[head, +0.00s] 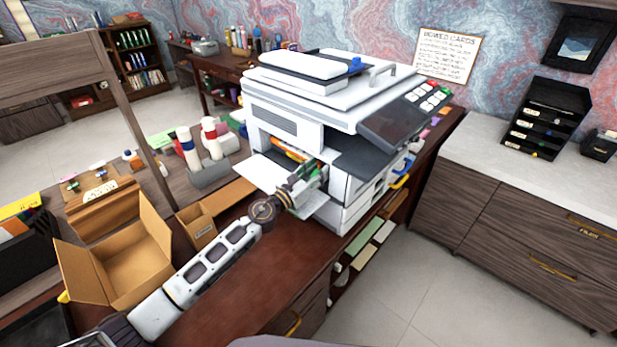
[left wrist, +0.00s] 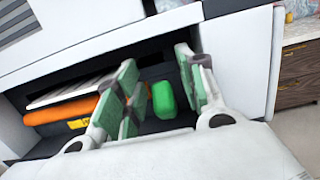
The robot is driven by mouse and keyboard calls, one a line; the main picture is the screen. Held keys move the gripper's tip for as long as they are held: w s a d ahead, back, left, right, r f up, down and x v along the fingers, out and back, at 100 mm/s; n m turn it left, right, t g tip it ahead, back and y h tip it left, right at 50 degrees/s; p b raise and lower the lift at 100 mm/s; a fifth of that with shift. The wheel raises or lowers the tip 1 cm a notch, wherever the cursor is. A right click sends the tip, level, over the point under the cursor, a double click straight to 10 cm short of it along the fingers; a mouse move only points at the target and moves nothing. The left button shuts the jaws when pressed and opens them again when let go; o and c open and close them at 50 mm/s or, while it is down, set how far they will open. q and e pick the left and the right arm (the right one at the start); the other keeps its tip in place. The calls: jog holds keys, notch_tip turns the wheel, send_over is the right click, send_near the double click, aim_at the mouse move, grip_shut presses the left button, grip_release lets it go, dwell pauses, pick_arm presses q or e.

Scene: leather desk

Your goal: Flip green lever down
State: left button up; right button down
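The green lever (left wrist: 163,100) is a small rounded green block inside the dark open bay of the white printer (head: 290,150). In the left wrist view the printer's white casing (left wrist: 95,30) frames the bay. My left gripper (left wrist: 158,68) is open, with one green-padded finger on each side of the lever. The lever looks clear of the right finger and close to the left one; I cannot tell whether it touches. In the head view my left gripper (head: 312,183) is at the printer's open front, where the lever cannot be told apart from the green pads. My right gripper is not in view.
An orange cylinder (left wrist: 60,111) lies in the bay left of the fingers. Open cardboard boxes (head: 125,262) stand on the desk (head: 245,305) left of my arm. White bottles (head: 188,150) stand behind. The desk's front right part is clear.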

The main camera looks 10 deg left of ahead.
pick_arm(q)
jog(key=shift+v, duration=6)
